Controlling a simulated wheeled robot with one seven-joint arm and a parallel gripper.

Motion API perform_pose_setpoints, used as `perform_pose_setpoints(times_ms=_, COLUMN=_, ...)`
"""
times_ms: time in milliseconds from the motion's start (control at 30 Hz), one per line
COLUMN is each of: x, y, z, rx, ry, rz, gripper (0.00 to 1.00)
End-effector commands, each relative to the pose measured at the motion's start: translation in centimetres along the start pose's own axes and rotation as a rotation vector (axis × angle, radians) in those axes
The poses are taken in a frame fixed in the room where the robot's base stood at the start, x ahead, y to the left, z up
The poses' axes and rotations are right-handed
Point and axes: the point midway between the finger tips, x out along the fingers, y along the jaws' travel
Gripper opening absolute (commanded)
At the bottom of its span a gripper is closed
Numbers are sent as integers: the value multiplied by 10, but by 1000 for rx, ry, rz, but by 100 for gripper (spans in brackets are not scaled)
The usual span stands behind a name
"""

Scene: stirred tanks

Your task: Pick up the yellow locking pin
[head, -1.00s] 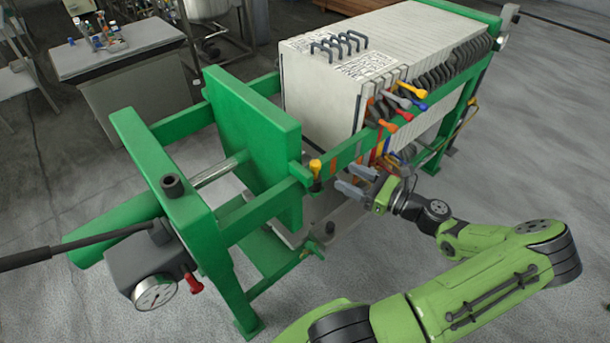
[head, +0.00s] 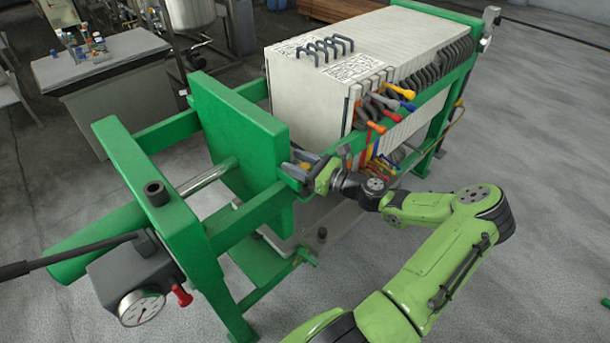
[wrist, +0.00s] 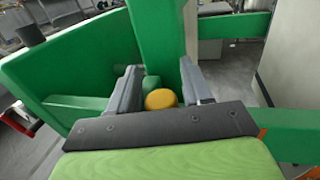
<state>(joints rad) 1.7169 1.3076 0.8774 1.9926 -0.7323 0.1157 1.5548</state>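The yellow locking pin shows in the wrist view as a round yellow cap (wrist: 160,99) on the green frame. It lies between the two grey fingers of my gripper (wrist: 160,84). The fingers are spread, with a gap showing beside the cap. In the head view my gripper (head: 297,163) reaches over the near green side rail, close to the green moving plate, and hides most of the pin. I cannot tell how deep the pin sits between the fingers.
The green press frame (head: 240,120) holds a pack of white plates (head: 360,45). Coloured handles (head: 392,105) stick out along the near rail, right of my gripper. A pressure gauge (head: 141,307) is at the lower left.

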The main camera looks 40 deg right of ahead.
Motion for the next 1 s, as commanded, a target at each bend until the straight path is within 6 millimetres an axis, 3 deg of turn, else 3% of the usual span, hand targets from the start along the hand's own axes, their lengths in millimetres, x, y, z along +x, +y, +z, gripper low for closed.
perform_pose_setpoints(times_ms=33, x=0, y=0, z=0, rx=0, ry=0, rz=0, gripper=41)
perform_pose_setpoints(times_ms=267, x=0, y=0, z=0, rx=0, ry=0, rz=0, gripper=6)
perform_pose_setpoints(times_ms=567, x=0, y=0, z=3, rx=0, ry=0, rz=1, gripper=5)
perform_pose_setpoints(times_ms=1000, x=14, y=6, z=45, rx=1, ry=0, rz=14, gripper=5)
